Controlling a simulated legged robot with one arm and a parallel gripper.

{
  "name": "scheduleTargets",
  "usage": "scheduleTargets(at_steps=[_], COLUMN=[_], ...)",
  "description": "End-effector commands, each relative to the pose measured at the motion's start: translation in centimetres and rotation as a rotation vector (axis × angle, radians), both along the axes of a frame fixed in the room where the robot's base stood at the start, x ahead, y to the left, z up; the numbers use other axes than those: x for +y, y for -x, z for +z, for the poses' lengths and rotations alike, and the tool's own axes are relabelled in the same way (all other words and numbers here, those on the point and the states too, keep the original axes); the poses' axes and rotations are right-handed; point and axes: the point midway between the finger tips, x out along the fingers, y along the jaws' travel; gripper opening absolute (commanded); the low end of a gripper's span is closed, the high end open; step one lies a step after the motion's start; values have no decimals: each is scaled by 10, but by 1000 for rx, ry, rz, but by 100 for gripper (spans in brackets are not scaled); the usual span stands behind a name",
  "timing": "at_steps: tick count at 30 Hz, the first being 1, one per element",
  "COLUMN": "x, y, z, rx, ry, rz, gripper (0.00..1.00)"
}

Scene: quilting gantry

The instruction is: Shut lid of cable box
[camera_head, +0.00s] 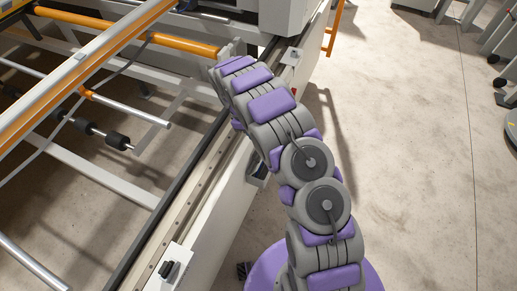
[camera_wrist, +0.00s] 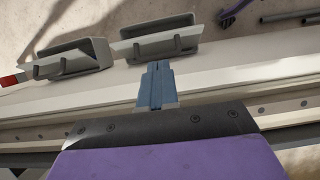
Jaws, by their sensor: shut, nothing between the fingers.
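In the wrist view, two grey open-fronted boxes sit side by side along the pale beam, a left grey box (camera_wrist: 72,60) and a right grey box (camera_wrist: 157,42). Each has a flat panel tilted along its front edge. I cannot tell which is the cable box, or which panel is its lid. My gripper (camera_wrist: 157,66) is shut and empty, with its blue-grey fingertips just below the right box; I cannot tell whether they touch it. In the head view my arm reaches up and left over the machine rail, and the boxes cannot be made out.
A long pale rail (camera_head: 205,195) runs diagonally beside my arm. Orange bars (camera_head: 185,45) and rollers lie left of it. A small white block with a black knob (camera_head: 168,268) sits on the rail's near end. The concrete floor (camera_head: 415,150) at right is largely clear.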

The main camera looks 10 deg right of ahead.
Motion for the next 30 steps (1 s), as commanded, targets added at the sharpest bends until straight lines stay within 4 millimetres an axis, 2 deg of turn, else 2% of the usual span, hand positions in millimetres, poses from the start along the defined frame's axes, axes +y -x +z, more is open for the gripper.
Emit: scheduleTargets(at_steps=[11, 24, 30], x=[-2, -22, -25], y=[2, 17, 19], z=[-27, -93, -102], rx=[7, 9, 6], ry=[-5, -4, -6], rz=[16, 16, 16], gripper=[0, 0, 0])
